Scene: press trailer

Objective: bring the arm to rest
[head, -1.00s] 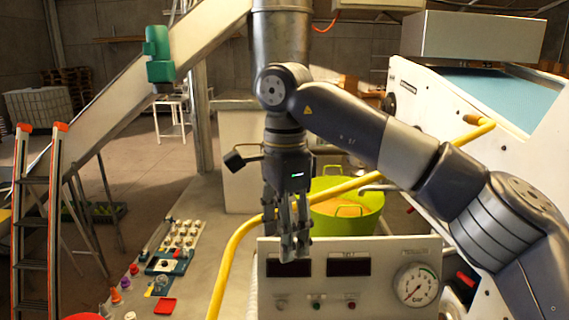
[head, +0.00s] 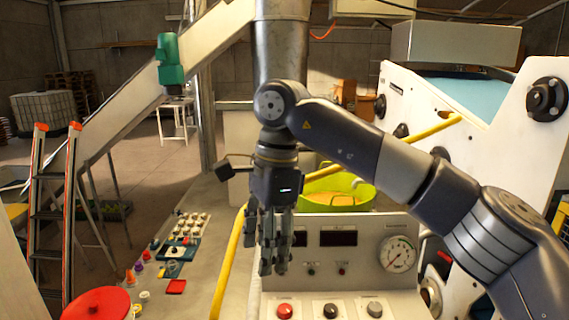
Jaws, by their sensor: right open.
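My right arm reaches in from the right side of the head view, bent at the elbow. Its gripper (head: 272,268) hangs with the fingers pointing down, in front of the left part of the control panel (head: 376,284). The gripper is open, and nothing shows between its fingers. It hides part of the panel's left display. My left gripper is not in view.
The panel carries a gauge (head: 397,254) and a red button (head: 285,311). A yellow hose (head: 229,275) runs behind the gripper. A green tub (head: 338,193) stands behind the panel. A red round lid (head: 97,304) is at lower left, near a ladder (head: 53,215).

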